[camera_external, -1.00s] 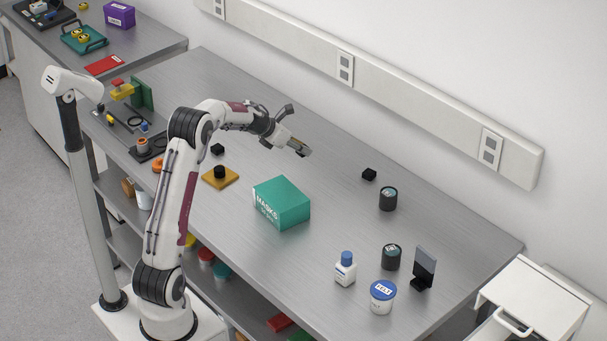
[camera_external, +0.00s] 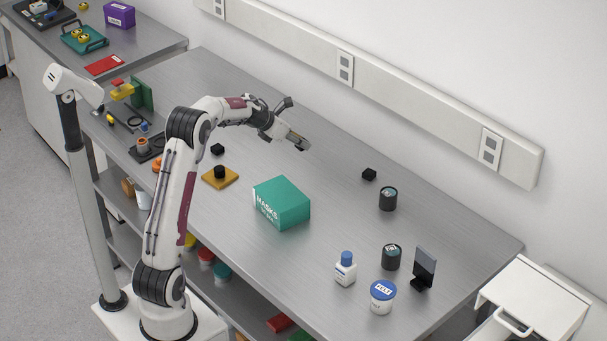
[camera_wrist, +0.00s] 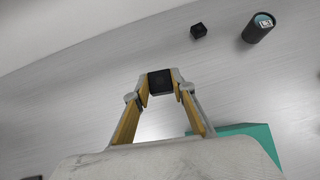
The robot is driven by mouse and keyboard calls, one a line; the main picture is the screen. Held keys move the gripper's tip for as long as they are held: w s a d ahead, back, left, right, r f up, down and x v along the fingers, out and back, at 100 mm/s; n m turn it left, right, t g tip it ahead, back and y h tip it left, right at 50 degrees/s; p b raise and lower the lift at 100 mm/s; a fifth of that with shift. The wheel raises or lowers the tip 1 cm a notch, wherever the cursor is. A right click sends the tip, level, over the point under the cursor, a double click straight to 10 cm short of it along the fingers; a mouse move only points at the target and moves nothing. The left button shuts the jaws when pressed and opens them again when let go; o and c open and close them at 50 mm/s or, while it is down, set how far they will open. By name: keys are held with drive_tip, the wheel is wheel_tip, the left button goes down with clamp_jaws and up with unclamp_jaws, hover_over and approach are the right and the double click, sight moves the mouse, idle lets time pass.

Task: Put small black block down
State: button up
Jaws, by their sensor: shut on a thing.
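My gripper (camera_external: 300,143) is above the middle of the steel bench, behind the teal masks box. In the wrist view my gripper (camera_wrist: 160,88) is shut on a small black block (camera_wrist: 160,82), held between the fingertips. The block's height over the bench is hard to tell, but it looks raised. A similar black block (camera_external: 369,174) rests on the bench to the right, and it also shows in the wrist view (camera_wrist: 198,30). Another dark block (camera_external: 217,149) lies on the bench left of my gripper.
The teal masks box (camera_external: 281,203) stands in front of my gripper. A dark cylinder (camera_external: 388,198) stands near the right block. A yellow plate (camera_external: 221,178) with a black knob lies left. The bench (camera_external: 330,178) between is clear.

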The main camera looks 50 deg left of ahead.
wheel_tip(320, 180, up, 5)
drive_tip(key=s, duration=0.2)
drive_tip(key=r+m+h, duration=0.1)
drive_tip(key=m+h, duration=0.1)
drive_tip(key=m, duration=0.1)
hover_over(293, 197)
drive_tip(key=s+a, duration=0.2)
drive_tip(key=s, duration=0.1)
drive_tip(key=shift+d+f+g+h, duration=0.1)
drive_tip(key=shift+d+g+h, duration=0.2)
drive_tip(key=shift+d+g, duration=0.1)
drive_tip(key=shift+f, duration=3.15)
drive_tip(key=shift+f, duration=1.85)
